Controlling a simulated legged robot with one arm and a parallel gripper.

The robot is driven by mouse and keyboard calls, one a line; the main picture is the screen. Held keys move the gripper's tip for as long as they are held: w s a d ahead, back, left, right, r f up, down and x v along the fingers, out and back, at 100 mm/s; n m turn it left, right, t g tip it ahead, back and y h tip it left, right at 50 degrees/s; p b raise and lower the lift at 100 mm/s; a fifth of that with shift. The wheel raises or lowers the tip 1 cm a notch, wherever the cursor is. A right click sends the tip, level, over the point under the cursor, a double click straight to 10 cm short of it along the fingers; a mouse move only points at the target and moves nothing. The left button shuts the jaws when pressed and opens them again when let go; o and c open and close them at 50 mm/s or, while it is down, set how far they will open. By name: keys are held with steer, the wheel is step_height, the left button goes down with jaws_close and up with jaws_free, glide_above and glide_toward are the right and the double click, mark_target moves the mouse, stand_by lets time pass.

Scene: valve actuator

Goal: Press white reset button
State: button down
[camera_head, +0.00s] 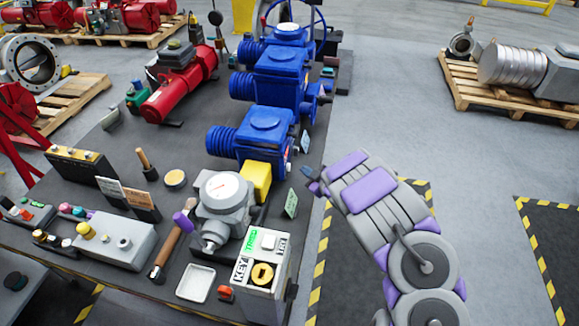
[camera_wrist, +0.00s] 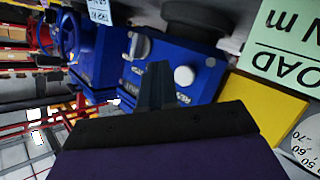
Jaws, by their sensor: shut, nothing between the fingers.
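In the wrist view, a round white button (camera_wrist: 184,76) stands out from the blue panel (camera_wrist: 208,72) of an actuator. Lettering that seems to begin "RES" lies just below it. My gripper (camera_wrist: 157,72) is shut and empty. Its dark tips overlap the panel just left of the button in the picture; I cannot tell whether they touch anything. In the head view, my gripper (camera_head: 309,174) is right of the nearest blue actuator (camera_head: 262,140), by the table's right edge. The button cannot be made out in that view.
A second pale control (camera_wrist: 138,47) sits on the panel. A green card (camera_head: 291,203), a yellow block (camera_head: 256,181) and a grey gauge (camera_head: 222,190) stand close by. A key box (camera_head: 262,270) stands at the table's front.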

steer(key=shift+w+a, duration=0.15)
steer(key=shift+a, duration=0.4)
steer(key=shift+w+a, duration=0.15)
steer(key=shift+a, duration=0.4)
stand_by(1.3)
steer(key=shift+w+a, duration=0.1)
steer(key=shift+a, duration=0.2)
steer(key=shift+w+a, duration=0.15)
steer(key=shift+a, duration=0.3)
stand_by(0.8)
steer(key=shift+d, duration=0.1)
steer(key=shift+s+d, duration=0.25)
steer(key=shift+d, duration=0.45)
steer(key=d, duration=0.1)
steer(key=s+d, duration=0.1)
steer(key=d, duration=0.3)
steer(key=shift+s+b, duration=0.3)
steer(key=shift+b, duration=0.05)
